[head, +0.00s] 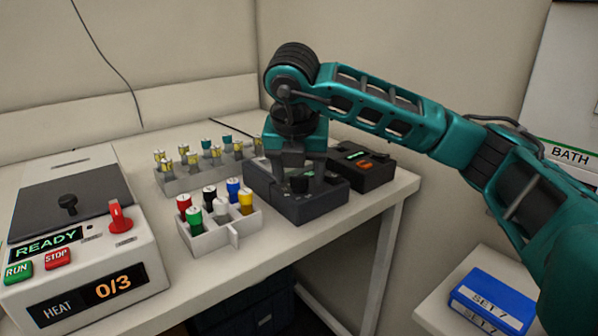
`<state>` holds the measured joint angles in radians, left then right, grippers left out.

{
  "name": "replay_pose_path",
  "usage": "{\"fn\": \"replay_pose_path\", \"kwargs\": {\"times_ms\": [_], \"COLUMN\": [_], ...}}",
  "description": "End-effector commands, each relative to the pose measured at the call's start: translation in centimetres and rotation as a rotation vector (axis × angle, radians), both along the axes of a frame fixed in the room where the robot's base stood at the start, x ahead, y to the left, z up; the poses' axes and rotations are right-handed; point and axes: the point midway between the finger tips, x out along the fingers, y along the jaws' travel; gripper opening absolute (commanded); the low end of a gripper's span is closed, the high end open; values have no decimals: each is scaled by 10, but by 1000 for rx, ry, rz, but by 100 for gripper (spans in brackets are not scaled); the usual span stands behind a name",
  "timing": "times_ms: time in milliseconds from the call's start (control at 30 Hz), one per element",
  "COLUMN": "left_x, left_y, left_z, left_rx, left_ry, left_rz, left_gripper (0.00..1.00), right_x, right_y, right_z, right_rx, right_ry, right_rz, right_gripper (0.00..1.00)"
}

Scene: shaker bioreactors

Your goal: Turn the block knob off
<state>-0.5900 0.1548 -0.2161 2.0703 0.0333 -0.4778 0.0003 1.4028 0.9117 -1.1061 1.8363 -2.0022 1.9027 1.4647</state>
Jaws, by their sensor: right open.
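A dark grey block unit (312,207) stands on the white bench near its right end. A black knob (300,184) sits on its top, towards the front. My right gripper (298,173) points down over this unit with its fingers around or just behind the knob. It is open; I cannot tell whether the fingers touch the knob. The gripper hides part of the unit's top. The knob's pointer and its setting are too small to read. My left gripper is not in view.
A white rack (222,236) of coloured-cap bottles stands just left of the unit, with a rack of vials (195,178) behind. A black box (362,168) stands close on the right. A machine reading READY (100,270), with a red knob (120,216), fills the left.

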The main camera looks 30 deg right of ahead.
Motion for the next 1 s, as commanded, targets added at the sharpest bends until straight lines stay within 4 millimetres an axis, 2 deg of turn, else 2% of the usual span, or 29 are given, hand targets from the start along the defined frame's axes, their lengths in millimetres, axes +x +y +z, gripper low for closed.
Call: {"fn": "replay_pose_path", "kwargs": {"times_ms": [100, 667, 1000], "left_x": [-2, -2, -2], "left_y": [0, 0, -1], "left_z": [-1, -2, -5], "left_rx": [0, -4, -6], "left_ry": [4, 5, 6], "left_rz": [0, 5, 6], "left_gripper": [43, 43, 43], "right_x": [0, 0, -1], "right_y": [0, 0, 0], "right_z": [0, 0, -1], "right_rx": [0, 0, 1], "right_ry": [0, 0, 0], "right_rz": [0, 0, 46], "right_gripper": [61, 7, 6]}}
